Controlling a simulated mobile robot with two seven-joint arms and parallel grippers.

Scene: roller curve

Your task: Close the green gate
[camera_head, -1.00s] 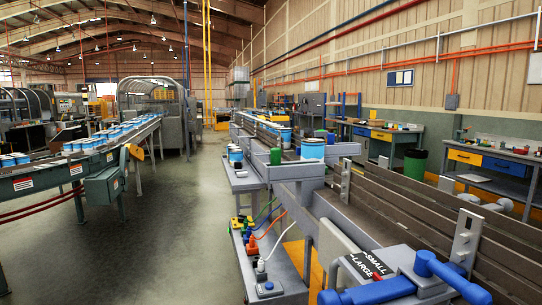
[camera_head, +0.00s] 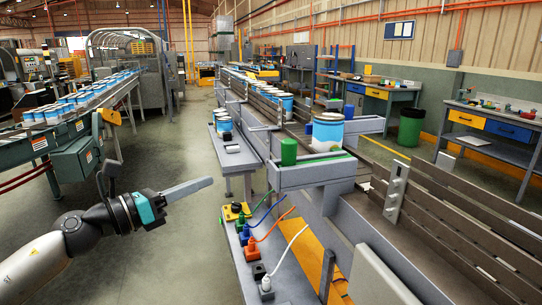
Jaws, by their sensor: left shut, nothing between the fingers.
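A green upright cylinder (camera_head: 289,152) stands at the near left corner of a grey side frame on the conveyor line. A thin green strip (camera_head: 318,160) runs to the right from it along the frame, in front of a large blue-and-white can (camera_head: 327,132). These are the green parts of the gate that show; I cannot tell how far open it is. My left gripper (camera_head: 210,182) reaches in from the left, over the floor. Its fingers are shut and empty, pointing right, well to the left of the green cylinder and apart from everything. My right gripper is not in view.
A small shelf below the frame holds coloured plugs with cables (camera_head: 250,240). A grey shelf (camera_head: 235,152) with smaller cans stands behind. A blue cylinder (camera_head: 348,112) stands farther along the line. The aisle floor (camera_head: 190,140) is clear.

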